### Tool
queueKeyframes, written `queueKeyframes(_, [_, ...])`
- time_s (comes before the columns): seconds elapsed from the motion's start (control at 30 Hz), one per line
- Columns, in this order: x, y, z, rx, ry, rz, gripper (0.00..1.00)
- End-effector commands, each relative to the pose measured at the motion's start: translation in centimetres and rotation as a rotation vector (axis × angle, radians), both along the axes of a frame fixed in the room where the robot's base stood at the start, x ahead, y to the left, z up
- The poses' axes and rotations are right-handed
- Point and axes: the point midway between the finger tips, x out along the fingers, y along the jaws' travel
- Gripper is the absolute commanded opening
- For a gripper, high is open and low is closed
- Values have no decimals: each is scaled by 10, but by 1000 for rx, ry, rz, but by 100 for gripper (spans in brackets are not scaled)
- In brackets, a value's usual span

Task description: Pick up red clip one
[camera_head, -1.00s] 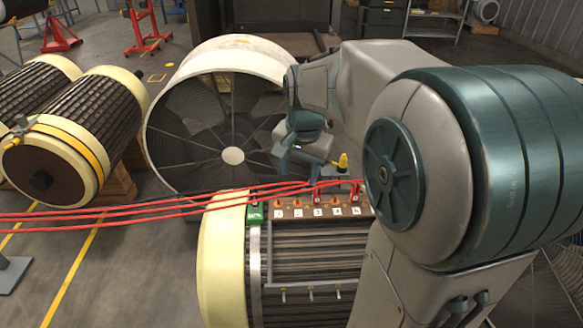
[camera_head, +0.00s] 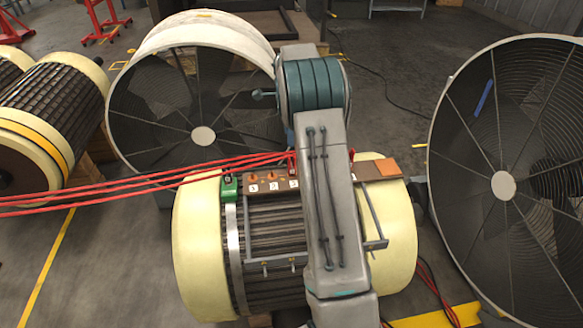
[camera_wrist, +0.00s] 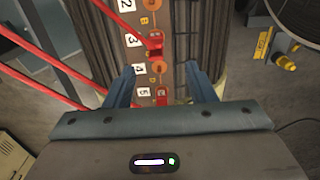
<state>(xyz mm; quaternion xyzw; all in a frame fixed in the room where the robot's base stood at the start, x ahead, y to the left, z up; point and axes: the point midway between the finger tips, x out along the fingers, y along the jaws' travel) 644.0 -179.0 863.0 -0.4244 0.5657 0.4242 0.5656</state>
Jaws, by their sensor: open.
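A brown terminal strip (camera_head: 262,190) with numbered white labels lies along the top of the cream-ended rotor (camera_head: 200,240). In the wrist view, one red clip (camera_wrist: 155,49) sits by label 3 and another red clip (camera_wrist: 162,95) by label 5, each on the strip. Red cables (camera_wrist: 55,55) run in from the left. Which clip is number one, I cannot tell. My gripper (camera_wrist: 160,70) is open and empty, its blue fingers either side of the strip near labels 4 and 5. The lower clip lies between the fingers, close to the gripper body. My arm hides the gripper in the head view.
A green block (camera_head: 229,187) is at the strip's left end. An orange pad (camera_head: 389,167) lies right of my arm. Large fans stand behind (camera_head: 150,110) and at right (camera_head: 510,180). Three red cables (camera_head: 100,197) stretch left across open floor.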

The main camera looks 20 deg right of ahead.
Motion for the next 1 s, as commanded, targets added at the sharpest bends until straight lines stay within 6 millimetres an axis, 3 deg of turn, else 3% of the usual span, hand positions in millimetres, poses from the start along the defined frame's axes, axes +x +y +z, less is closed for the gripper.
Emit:
queueKeyframes(0.1, [-1,0,-28,1,5,0,50])
queueKeyframes(0.3, [-2,0,-58,2,3,2,50])
queueKeyframes(0.53, [-4,-1,-74,1,2,3,50])
queueKeyframes(0.8, [-10,-3,-112,2,2,4,50])
queueKeyframes(1.0, [-9,-3,-117,0,0,4,50])
